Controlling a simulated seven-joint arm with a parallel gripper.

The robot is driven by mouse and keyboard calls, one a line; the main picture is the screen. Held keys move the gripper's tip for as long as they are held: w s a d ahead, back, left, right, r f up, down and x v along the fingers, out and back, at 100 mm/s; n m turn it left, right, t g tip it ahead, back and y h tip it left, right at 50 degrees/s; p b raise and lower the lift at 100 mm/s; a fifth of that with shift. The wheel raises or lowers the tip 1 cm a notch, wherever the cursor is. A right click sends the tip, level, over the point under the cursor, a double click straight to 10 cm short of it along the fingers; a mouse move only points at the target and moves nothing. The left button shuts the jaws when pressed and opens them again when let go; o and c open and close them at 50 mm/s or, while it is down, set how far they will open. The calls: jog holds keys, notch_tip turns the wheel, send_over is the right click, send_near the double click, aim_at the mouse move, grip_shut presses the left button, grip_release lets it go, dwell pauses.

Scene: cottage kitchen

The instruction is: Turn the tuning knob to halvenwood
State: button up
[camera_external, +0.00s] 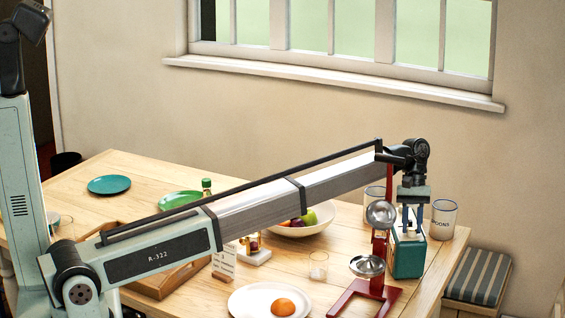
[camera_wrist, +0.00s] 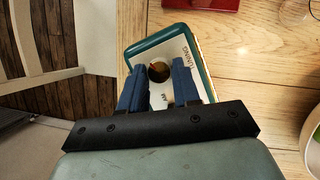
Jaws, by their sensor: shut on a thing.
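A green radio (camera_external: 408,259) stands near the right end of the wooden table. In the wrist view its cream face (camera_wrist: 198,62) carries the word TUNING and a green rim (camera_wrist: 140,46). A round brown tuning knob (camera_wrist: 159,71) with a light mark shows on that face, between my blue fingers. My gripper (camera_external: 413,226) points down onto the radio from above; in the wrist view my gripper (camera_wrist: 158,78) has one finger on each side of the knob and is shut on it. Station names, halvenwood included, cannot be read, nor can the knob's setting.
A red stand (camera_external: 376,290) with metal pans is close left of the radio. A glass (camera_external: 318,265), a white plate (camera_external: 247,302) with an orange item and a fruit bowl (camera_external: 322,228) lie further left. The table's right edge is close.

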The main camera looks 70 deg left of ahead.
jog(key=shift+m, duration=0.3)
jog(key=o, duration=0.8)
jog(key=shift+c, duration=0.2)
jog(key=shift+r, duration=0.15)
jog(key=v, duration=0.7)
jog(key=shift+w+a+r, duration=0.1)
jog(key=shift+a, duration=0.05)
